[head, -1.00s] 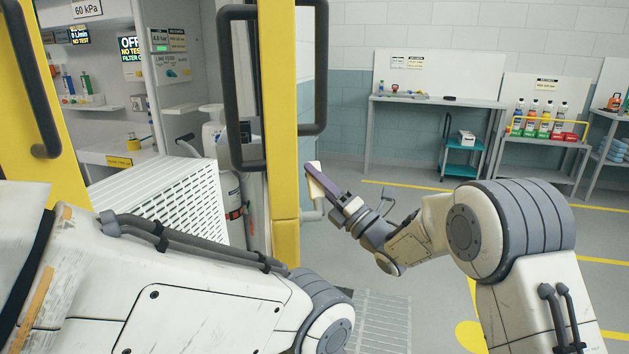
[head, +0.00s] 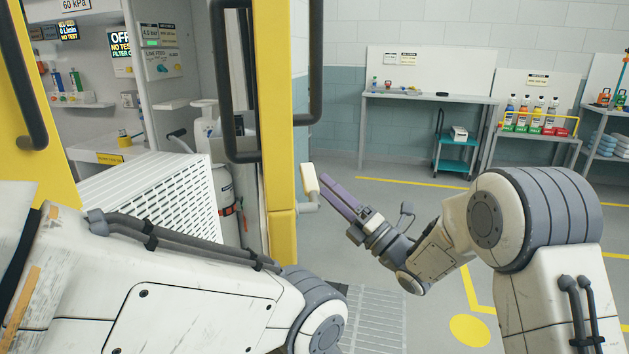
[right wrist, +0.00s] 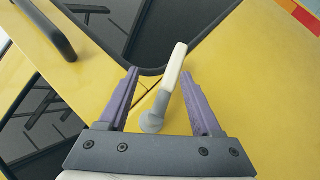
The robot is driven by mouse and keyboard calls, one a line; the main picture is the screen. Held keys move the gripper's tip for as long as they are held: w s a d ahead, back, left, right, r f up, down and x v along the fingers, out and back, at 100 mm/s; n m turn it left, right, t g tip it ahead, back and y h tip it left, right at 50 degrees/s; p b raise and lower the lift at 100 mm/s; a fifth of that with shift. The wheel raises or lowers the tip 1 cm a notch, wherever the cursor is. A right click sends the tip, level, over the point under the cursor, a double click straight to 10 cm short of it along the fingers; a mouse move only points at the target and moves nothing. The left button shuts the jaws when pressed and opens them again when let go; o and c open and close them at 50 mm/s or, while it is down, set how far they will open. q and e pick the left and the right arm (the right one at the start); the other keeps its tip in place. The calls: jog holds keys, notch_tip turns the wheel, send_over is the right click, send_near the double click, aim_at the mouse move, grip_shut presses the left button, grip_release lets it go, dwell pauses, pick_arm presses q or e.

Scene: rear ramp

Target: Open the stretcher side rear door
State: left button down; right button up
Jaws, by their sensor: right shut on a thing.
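A yellow rear door (head: 277,120) with a dark-framed window stands nearly edge-on in the middle of the head view. Its pale lever handle (head: 309,181) sticks out to the right. In the right wrist view the handle (right wrist: 172,80) rises from a grey pivot on the yellow panel, leaning slightly right. My right gripper (head: 328,188) is at the handle; its purple fingers stand on either side of it in the wrist view (right wrist: 165,95), shut on it. My left arm crosses the lower left of the head view; its gripper is out of view.
Another yellow door (head: 38,130) with a dark grab bar stands at the left. Between the doors are a white slatted panel (head: 150,205) and a gas cylinder (head: 228,200). A grey ramp (head: 370,315) lies below.

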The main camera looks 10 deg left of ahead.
jog(key=shift+v, duration=1.9)
jog(key=shift+c, duration=0.3)
